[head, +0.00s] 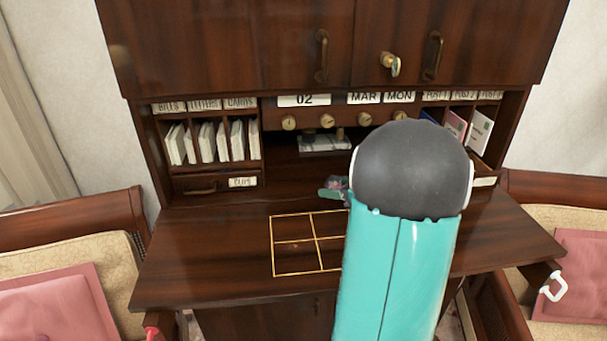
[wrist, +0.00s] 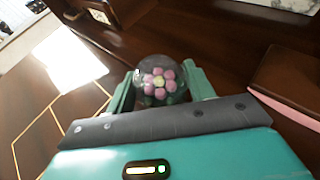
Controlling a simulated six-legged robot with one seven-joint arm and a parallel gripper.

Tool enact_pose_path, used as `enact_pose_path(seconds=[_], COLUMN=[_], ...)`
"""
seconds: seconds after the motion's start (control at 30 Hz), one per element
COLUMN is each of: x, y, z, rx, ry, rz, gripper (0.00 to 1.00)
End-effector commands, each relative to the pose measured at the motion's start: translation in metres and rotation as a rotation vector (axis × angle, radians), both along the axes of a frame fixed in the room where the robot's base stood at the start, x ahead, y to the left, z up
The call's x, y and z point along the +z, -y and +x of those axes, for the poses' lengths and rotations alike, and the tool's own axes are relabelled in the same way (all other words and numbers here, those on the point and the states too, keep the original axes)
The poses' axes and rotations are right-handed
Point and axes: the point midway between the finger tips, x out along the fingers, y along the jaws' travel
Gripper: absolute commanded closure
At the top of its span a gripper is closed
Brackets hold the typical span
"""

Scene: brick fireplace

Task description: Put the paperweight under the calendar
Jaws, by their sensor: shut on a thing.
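The paperweight (wrist: 160,75), a clear glass dome with pink flowers around a yellow one, sits between the two green fingers of my gripper (wrist: 158,92) in the wrist view. The gripper is shut on it. In the head view the gripper (head: 334,190) shows just left of my dark arm joint, over the back part of the desktop; the paperweight is small and partly hidden there. The calendar (head: 304,100) is the row of white plates reading 02, MAR and MON, above brass knobs on the desk hutch. Below it is an open niche, its right part hidden by my arm.
A marble-based stand (head: 325,144) occupies the niche below the knobs. Envelope slots (head: 210,142) are left, and mail slots (head: 470,130) right. A gold-lined grid (head: 294,243) marks the desktop (head: 215,250), whose left part is clear. Chairs flank the desk.

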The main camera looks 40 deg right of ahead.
Motion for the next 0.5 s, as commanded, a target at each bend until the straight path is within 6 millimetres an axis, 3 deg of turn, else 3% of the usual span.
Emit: enact_pose_path(seconds=[0.2,0.5], x=[0.000,0.000], y=[-0.011,-0.017], z=[0.052,0.086], rx=[0.002,-0.001], ry=[0.000,0.000], rz=[-0.001,0.000], gripper=[0.78,0.78])
